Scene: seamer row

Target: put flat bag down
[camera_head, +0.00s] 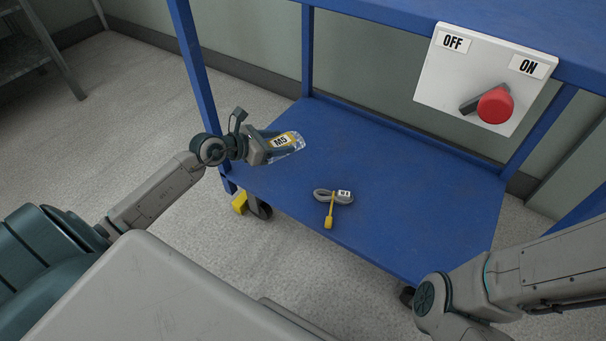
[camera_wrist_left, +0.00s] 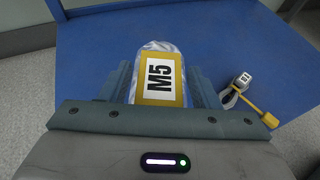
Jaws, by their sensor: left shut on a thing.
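The flat bag (camera_head: 289,142) is clear plastic with a yellow-edged white label reading M5. My left gripper (camera_head: 269,147) is shut on it and holds it over the left part of the blue cart's lower shelf (camera_head: 400,190). In the left wrist view the bag (camera_wrist_left: 160,75) sits between the two fingers of the gripper (camera_wrist_left: 160,90), with the blue shelf behind it. How far the bag is above the shelf is hard to tell. My right arm comes in at the lower right of the head view; its gripper is out of the picture.
A coiled grey cable (camera_head: 333,196) with a white tag and yellow plug lies near the shelf's front edge. A white OFF/ON panel with a red-knobbed switch (camera_head: 495,105) hangs from the upper shelf. Blue posts stand at the corners. The shelf's middle and right are clear.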

